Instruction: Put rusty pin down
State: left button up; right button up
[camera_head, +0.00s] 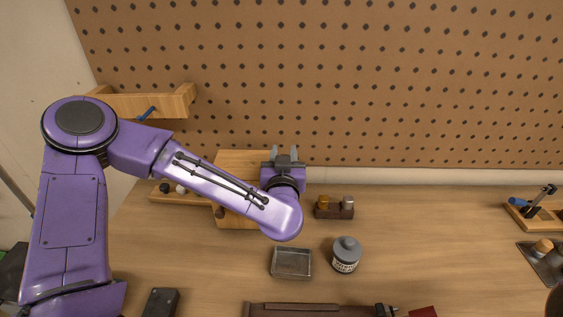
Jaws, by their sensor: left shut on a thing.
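My left gripper (284,154) is at the end of the purple arm, over the back of the workbench and in front of the wooden block (238,162). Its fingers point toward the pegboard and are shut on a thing. The rusty pin is too small or too hidden to make out between the fingers. A shallow metal tray (291,264) lies on the bench in front of the gripper and looks empty. My right gripper is not in view.
A grey lidded jar (346,255) stands right of the tray. A small brown holder (334,209) with gold and silver pieces is behind it. A dark long tool (315,310) lies at the front edge. The bench (440,240) is clear right of the jar.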

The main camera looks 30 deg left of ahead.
pick_arm(q)
jog(key=f, duration=0.1)
jog(key=a+f+p, duration=0.1)
jog(key=f, duration=0.1)
jog(key=shift+s+f, duration=0.1)
jog(key=shift+s, duration=0.05)
grip_shut()
jog(key=shift+f, duration=0.25)
jog(key=o, duration=1)
grip_release()
jog(key=shift+o, duration=0.2)
